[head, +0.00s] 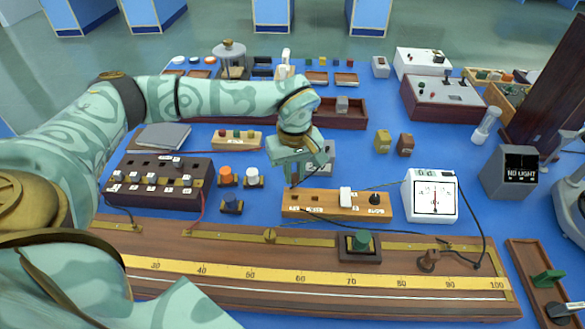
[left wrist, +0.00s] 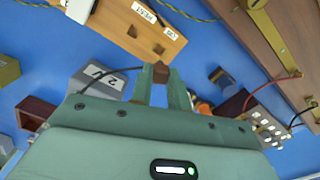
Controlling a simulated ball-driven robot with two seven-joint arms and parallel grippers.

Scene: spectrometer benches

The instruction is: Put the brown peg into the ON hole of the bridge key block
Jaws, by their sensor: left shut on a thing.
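The bridge key block (head: 330,206) is a tan wooden bar with white labels, a white knob and a black knob on the blue bench. In the left wrist view the block (left wrist: 118,24) lies at the top, with a REST label and an ON label (left wrist: 169,34) beside small dark holes. My left gripper (head: 293,181) is above the block's left end. In the left wrist view its fingers (left wrist: 161,80) are shut on the brown peg (left wrist: 160,71), whose end shows at the fingertips, close to the ON end. The gap below the peg is hard to judge. My right gripper is not in view.
A long metre-scale board (head: 230,270) runs along the front. A white meter (head: 432,197) stands right of the block, with dark wires trailing nearby. A dark switch box (head: 150,190) and orange and white knobs (head: 226,175) are to the left. A grey box (left wrist: 98,82) stands nearby.

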